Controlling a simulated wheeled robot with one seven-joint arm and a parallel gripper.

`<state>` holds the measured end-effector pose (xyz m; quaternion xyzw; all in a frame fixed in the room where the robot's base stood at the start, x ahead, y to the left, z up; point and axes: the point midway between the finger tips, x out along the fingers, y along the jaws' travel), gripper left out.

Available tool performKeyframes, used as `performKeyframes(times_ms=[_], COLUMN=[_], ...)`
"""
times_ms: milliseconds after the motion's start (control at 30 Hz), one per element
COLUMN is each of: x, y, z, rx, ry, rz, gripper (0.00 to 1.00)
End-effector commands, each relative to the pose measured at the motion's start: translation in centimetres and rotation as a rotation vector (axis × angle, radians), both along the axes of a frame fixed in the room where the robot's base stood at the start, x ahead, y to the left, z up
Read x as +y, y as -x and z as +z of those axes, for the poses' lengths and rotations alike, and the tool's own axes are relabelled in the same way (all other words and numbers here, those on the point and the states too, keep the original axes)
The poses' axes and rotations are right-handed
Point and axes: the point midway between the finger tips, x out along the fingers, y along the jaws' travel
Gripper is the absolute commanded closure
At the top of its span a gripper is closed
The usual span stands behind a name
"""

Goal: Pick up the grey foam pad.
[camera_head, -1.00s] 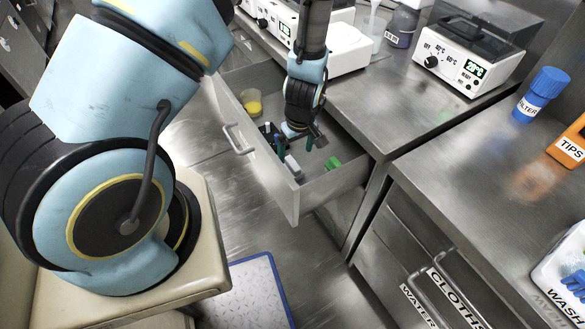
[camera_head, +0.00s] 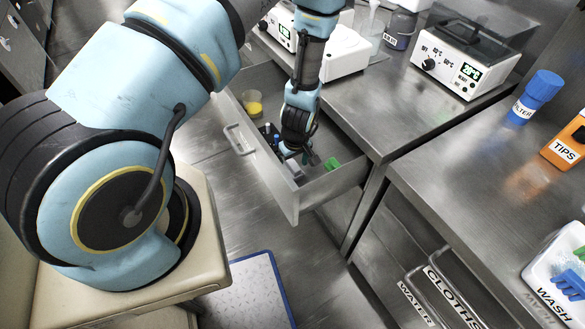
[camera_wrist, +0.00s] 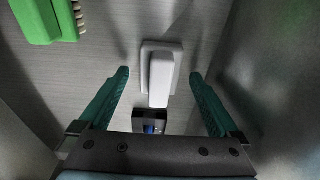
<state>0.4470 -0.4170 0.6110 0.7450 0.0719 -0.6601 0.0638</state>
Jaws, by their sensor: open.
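A pale grey block on a wider slab, which looks like the grey foam pad (camera_wrist: 161,75), lies on the floor of the open drawer (camera_head: 330,184). In the wrist view it sits between my two green fingertips, with a gap on each side. My gripper (camera_wrist: 158,76) is open and empty, pointing down into the drawer. In the head view my gripper (camera_head: 301,157) is low inside the drawer, near its front wall. There the pad (camera_head: 292,169) is partly hidden by the gripper and the drawer wall.
A green brush (camera_wrist: 40,20) lies beside the pad. A dark box with something blue (camera_wrist: 151,122) is close to the pad's near end. The drawer walls are close around my gripper.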

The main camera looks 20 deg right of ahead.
Motion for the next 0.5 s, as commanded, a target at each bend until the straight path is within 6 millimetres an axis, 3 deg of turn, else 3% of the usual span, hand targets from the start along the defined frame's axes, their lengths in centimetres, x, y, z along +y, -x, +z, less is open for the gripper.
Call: performKeyframes(times_ms=[67,500], x=[0.0,0.0], y=[0.0,0.0], z=[0.01,0.03], rx=[0.0,0.0], ry=[0.0,0.0], rz=[0.0,0.0], gripper=[0.09,0.59])
